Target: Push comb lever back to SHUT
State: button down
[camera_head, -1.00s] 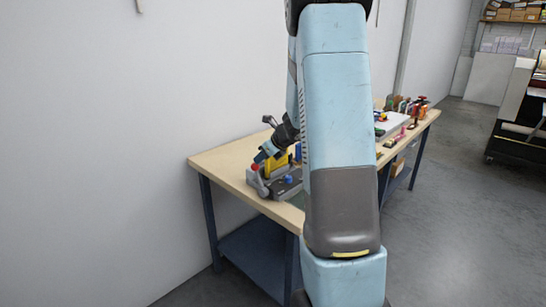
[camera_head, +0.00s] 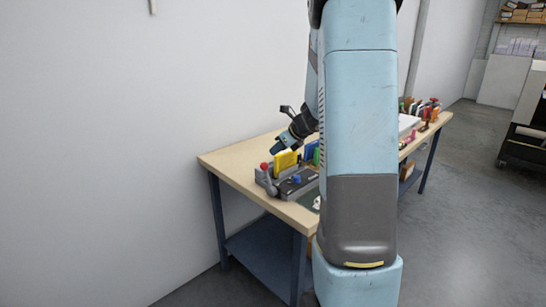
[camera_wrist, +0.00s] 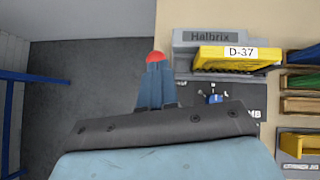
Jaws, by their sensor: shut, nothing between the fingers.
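A grey Halbrix machine (camera_wrist: 215,38) stands at the near end of the workbench; it also shows in the head view (camera_head: 290,188). Its lever has a red knob (camera_head: 264,167) at the machine's left side. In the wrist view the red knob (camera_wrist: 155,57) shows just past my fingertips, and the rest of the lever is hidden behind my fingers. My gripper (camera_wrist: 155,68) is shut and empty; in the head view my gripper (camera_head: 275,149) is above and behind the knob. I cannot tell whether it touches the lever. A yellow piece (camera_wrist: 238,58) labelled D-37 sits on the machine.
A blue knob (camera_wrist: 214,98) is on the machine's dark front. Coloured strips in wooden holders (camera_wrist: 300,80) and a yellow box (camera_wrist: 297,145) lie to the right. The workbench (camera_head: 228,160) is clear at its left end. A plain wall (camera_head: 100,120) stands behind.

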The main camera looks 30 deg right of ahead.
notch_tip(320, 180, up, 9)
jog(key=d, duration=0.1)
jog(key=shift+s+d+f, duration=0.2)
jog(key=shift+s, duration=0.1)
dwell(0.4)
jog(key=s+a+r+n+g, duration=0.1)
jog(key=s+a+r+n, duration=0.2)
jog(key=s+a+n, duration=0.45)
jog(key=s+a+r+n+g, duration=0.1)
jog(key=s+a+r+n, duration=0.2)
jog(key=s+a+n, duration=0.5)
jog(key=s+a+f+n+h, duration=0.1)
jog(key=s+n+h, duration=0.3)
jog(key=s+n, duration=1)
jog(key=shift+s+a+f+n, duration=0.15)
jog(key=shift+s+a+n, duration=0.35)
jog(key=shift+s, duration=1.6)
